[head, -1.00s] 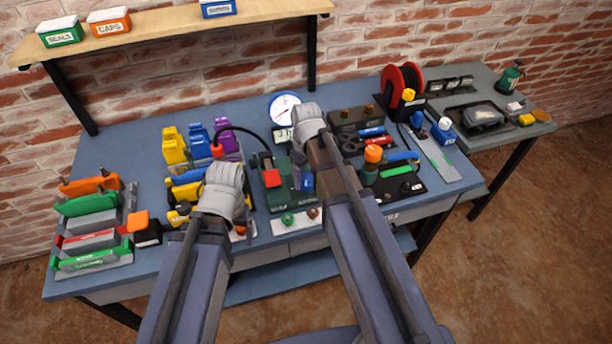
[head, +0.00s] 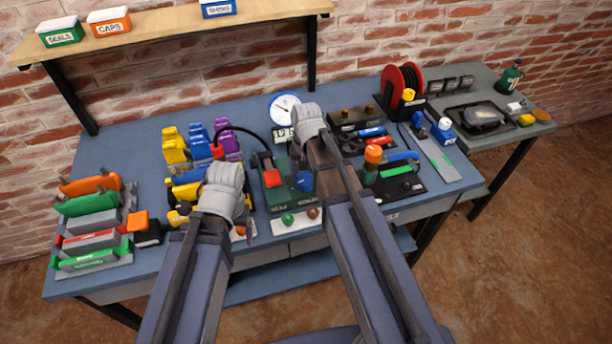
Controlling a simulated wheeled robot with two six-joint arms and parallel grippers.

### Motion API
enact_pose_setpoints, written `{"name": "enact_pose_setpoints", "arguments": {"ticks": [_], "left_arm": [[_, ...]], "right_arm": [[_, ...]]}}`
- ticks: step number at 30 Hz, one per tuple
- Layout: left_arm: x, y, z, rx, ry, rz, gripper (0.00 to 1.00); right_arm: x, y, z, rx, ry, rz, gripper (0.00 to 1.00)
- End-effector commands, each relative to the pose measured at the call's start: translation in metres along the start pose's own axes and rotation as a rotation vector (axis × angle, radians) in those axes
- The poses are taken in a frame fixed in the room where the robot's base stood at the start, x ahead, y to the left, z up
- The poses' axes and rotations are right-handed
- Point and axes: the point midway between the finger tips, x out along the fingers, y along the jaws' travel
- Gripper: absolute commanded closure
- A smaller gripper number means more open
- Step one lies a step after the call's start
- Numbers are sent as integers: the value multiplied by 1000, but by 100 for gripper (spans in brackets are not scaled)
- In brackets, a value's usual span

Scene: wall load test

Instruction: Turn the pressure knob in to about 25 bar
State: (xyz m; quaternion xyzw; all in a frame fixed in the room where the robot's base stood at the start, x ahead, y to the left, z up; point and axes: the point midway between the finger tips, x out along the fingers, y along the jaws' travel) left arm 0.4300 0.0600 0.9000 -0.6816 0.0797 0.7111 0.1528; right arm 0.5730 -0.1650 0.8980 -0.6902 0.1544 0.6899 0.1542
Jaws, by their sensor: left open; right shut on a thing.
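The green pressure unit (head: 274,198) stands at the middle of the bench, with a red block (head: 272,178) on top. A round white gauge (head: 284,107) with a blue rim stands behind it; its readout is partly covered and too small to read. My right gripper (head: 299,165) is over the unit's right side, shut on the blue pressure knob (head: 305,182), which shows only in part behind the fingers and arm. My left gripper (head: 242,222) is open and empty, low in front of the yellow pump, left of the green unit.
A black hose (head: 244,130) arches behind the unit. A black panel with an orange-topped post (head: 373,154) stands close right of my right arm. Green and brown knobs (head: 288,219) lie in front.

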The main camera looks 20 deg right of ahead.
Motion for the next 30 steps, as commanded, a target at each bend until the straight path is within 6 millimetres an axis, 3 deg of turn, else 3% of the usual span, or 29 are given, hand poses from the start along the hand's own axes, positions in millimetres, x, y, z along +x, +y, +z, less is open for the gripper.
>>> {"name": "enact_pose_setpoints", "arguments": {"ticks": [30], "left_arm": [[0,0,0,0,0,0,19]], "right_arm": [[0,0,1,948,-2,0,85]]}}
